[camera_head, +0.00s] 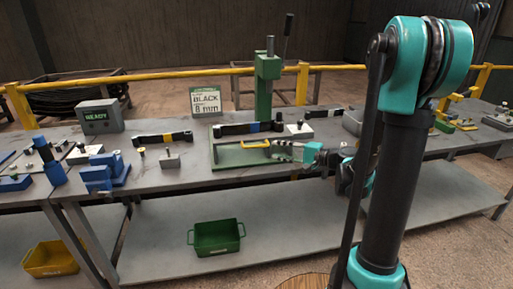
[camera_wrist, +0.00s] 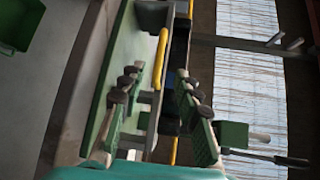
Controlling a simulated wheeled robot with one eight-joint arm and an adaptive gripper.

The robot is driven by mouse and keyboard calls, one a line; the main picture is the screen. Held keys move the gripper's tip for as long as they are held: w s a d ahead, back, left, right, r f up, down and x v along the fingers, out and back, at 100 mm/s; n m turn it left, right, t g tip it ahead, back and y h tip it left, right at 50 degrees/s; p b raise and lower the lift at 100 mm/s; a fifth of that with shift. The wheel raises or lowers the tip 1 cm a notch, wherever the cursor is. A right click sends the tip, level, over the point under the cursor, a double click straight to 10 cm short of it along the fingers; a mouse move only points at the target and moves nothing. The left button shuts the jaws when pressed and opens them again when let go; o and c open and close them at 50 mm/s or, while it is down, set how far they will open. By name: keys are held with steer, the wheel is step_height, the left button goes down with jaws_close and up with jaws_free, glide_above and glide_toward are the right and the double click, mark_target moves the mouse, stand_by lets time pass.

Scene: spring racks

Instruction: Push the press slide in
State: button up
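The green press (camera_head: 265,88) stands on the middle of the bench with its column and dark lever upright. Its green slide plate (camera_head: 228,158) lies at the front, and a yellow bar handle (camera_head: 256,145) stands on it. A black bar with a blue mark (camera_head: 237,128) lies across behind the handle. The handle also shows in the wrist view (camera_wrist: 161,58), in line with the gap between the fingers. My gripper (camera_head: 276,147) is at the right end of the handle. In the wrist view its fingers (camera_wrist: 157,85) are apart; contact with the handle cannot be told.
A sign reading "BLACK 8 mm" (camera_head: 206,102) and a grey "READY" box (camera_head: 99,116) stand at the back. Another black bar (camera_head: 163,138) lies left of the press. Blue fixtures (camera_head: 104,172) are farther left. A green bin (camera_head: 216,239) sits on the lower shelf.

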mark_target(259, 146)
steer(key=x, duration=1)
steer(key=shift+w+a, duration=0.2)
steer(key=shift+a, duration=0.05)
jaws_close()
